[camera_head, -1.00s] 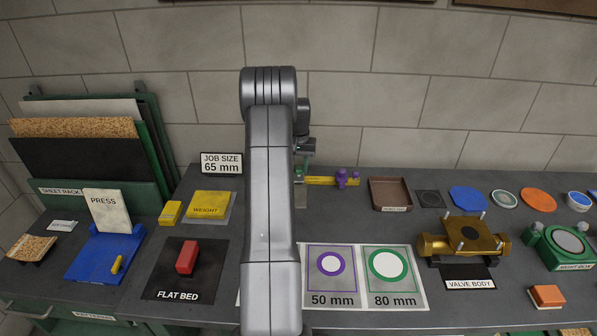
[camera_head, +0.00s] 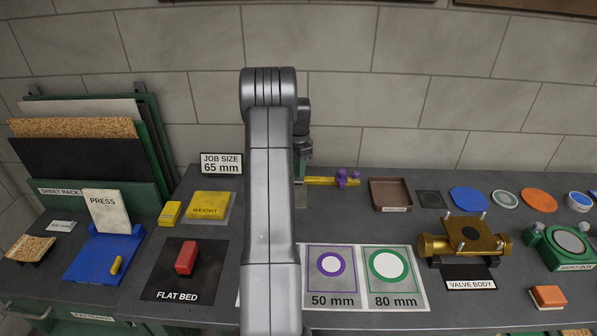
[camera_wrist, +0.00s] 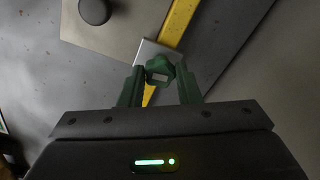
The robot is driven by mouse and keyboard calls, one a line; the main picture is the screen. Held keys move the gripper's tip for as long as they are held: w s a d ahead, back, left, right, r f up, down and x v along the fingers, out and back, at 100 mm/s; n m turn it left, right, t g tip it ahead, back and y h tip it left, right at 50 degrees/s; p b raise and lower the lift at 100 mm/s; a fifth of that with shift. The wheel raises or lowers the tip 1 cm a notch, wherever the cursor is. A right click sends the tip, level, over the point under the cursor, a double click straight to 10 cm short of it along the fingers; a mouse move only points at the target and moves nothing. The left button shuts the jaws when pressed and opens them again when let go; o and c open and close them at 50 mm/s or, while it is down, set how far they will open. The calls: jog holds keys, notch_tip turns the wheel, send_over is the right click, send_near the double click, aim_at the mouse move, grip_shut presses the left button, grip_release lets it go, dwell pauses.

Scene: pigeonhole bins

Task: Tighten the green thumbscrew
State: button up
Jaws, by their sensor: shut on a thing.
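The green thumbscrew (camera_wrist: 159,68) is a lobed knob at the middle of the wrist view. It sits over a pale metal block on a yellow bar (camera_wrist: 180,22). My gripper (camera_wrist: 160,78) has its two green fingers on either side of the knob and is shut on it. In the head view the yellow bar (camera_head: 322,181) shows to the right of my arm, with a purple thumbscrew (camera_head: 342,178) on it. My arm hides the bar's left part, and the green thumbscrew cannot be made out there.
A brown tray (camera_head: 390,194) stands right of the bar. A sign (camera_head: 221,163) reading "JOB SIZE 65 mm" stands to the left. The card (camera_head: 365,301) with 50 mm and 80 mm rings lies in front. A dark round knob (camera_wrist: 94,10) shows in the wrist view.

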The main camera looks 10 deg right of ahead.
jog(key=o, duration=1)
jog(key=shift+m, duration=0.3)
jog(key=shift+c, duration=0.2)
jog(key=shift+r+p, duration=1.8)
jog(key=shift+r, duration=1.25)
notch_tip(320, 180, up, 14)
jog(key=b, duration=0.2)
jog(key=shift+f, duration=0.15)
